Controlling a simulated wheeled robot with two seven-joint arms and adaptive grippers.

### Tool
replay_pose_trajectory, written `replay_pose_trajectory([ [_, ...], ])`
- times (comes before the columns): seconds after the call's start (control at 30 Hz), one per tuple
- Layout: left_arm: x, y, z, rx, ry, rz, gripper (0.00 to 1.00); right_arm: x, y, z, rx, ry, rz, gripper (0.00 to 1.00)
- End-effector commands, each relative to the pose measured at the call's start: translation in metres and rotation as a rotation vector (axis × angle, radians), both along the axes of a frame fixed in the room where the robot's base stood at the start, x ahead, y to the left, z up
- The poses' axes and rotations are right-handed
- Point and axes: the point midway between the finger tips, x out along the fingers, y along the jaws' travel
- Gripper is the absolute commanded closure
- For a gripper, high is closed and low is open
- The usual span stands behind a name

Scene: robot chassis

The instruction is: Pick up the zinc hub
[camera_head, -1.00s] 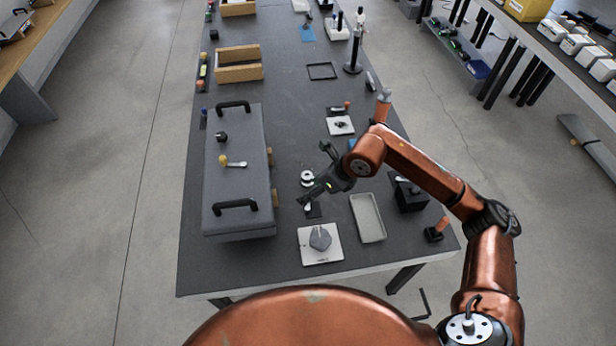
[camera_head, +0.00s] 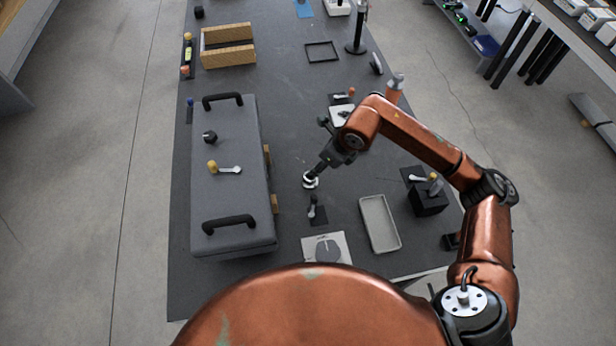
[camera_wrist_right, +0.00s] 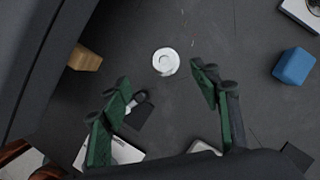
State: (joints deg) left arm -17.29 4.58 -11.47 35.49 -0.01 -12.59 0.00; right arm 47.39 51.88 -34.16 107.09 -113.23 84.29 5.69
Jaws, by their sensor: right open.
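The zinc hub looks to be the small pale round piece with a centre hole (camera_head: 310,181), lying on the dark table right of the big grey case. It also shows in the right wrist view (camera_wrist_right: 165,62), flat and unobstructed. My right gripper (camera_head: 318,168) is above and close to it in the head view. In the right wrist view the green-padded fingers (camera_wrist_right: 160,78) are spread and empty, with the hub just past the gap between their tips. Contact is not visible. My left gripper is not in view.
The grey case (camera_head: 228,180) with black handles stands on the left. A small dark-handled item (camera_head: 314,212) lies in front of the hub. A grey tray (camera_head: 379,224) and a black block (camera_head: 428,199) are to the right. A blue block (camera_wrist_right: 294,66) shows in the wrist view.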

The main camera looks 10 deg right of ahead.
Motion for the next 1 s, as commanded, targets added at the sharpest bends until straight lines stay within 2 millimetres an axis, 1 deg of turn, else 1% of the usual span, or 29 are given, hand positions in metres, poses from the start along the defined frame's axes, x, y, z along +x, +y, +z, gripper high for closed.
replay_pose_trajectory([
  [0.03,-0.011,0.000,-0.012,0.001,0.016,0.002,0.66,0.000,-0.001,-0.016,0.000,0.007,-0.001,0.43],
  [0.1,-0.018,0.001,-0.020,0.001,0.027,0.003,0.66,0.001,-0.001,-0.026,0.000,0.011,-0.002,0.43],
  [0.17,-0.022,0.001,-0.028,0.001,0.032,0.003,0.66,0.001,-0.001,-0.036,0.000,0.015,-0.002,0.43],
  [0.3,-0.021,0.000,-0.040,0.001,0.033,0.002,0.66,0.001,-0.001,-0.052,0.000,0.023,-0.002,0.43],
  [0.6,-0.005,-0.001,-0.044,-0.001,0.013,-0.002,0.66,0.009,0.007,-0.076,0.001,0.025,0.001,0.43],
  [0.77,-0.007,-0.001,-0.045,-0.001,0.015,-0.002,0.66,0.014,0.012,-0.086,0.001,0.025,0.001,0.43],
  [1.0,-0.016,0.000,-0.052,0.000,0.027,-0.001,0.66,0.027,0.022,-0.117,0.002,0.027,0.001,0.43],
])
